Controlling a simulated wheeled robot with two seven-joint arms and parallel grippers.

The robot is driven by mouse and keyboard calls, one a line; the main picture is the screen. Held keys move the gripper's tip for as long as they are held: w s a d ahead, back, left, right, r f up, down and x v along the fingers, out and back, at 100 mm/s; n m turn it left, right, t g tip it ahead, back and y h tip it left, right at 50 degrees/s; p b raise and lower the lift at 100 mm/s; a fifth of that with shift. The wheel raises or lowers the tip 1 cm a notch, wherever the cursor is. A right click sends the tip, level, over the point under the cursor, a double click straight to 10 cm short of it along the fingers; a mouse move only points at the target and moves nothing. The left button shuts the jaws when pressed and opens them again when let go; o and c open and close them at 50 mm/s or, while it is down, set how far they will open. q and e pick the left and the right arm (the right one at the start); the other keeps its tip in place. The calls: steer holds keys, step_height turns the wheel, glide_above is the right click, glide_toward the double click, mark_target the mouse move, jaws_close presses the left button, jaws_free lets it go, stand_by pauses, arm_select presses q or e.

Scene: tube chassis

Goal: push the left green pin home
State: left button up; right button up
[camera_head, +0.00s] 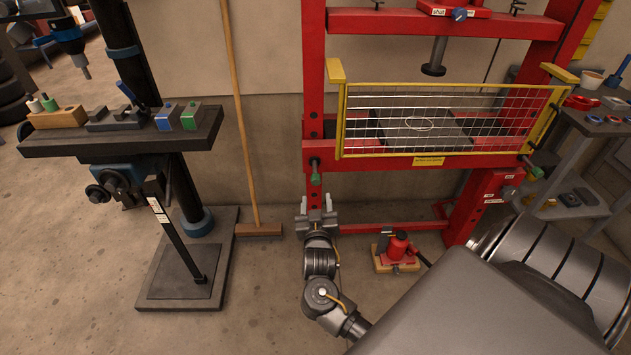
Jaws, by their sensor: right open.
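The left green pin (315,179) sticks out toward me from the left end of the red press bed, with a dark shank showing behind its green end. The right green pin (535,170) shows at the right end of the same bed. My right gripper (316,203) is just below the left pin in the picture, fingers pointing up and apart, with nothing between them. I cannot tell how far in depth it is from the pin. My left gripper is not in view.
A yellow mesh guard (440,120) spans the press (400,166) above the bed. A red jack (398,247) stands on the floor right of my gripper. A broom (243,130) leans left of the press. A drill press table (110,143) stands further left.

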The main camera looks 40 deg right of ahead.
mark_target(316, 183)
steer(key=x, duration=0.8)
steer(key=shift+w+d+b, duration=0.25)
steer(key=shift+w+b, duration=0.05)
steer(key=shift+b, duration=0.05)
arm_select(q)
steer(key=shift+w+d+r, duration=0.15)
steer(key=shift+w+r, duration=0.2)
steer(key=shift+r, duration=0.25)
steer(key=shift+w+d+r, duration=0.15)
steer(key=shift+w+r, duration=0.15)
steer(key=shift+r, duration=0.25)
arm_select(e)
steer(key=shift+w+d, duration=0.4)
steer(key=shift+w, duration=0.1)
steer(key=shift+c, duration=0.4)
jaws_close()
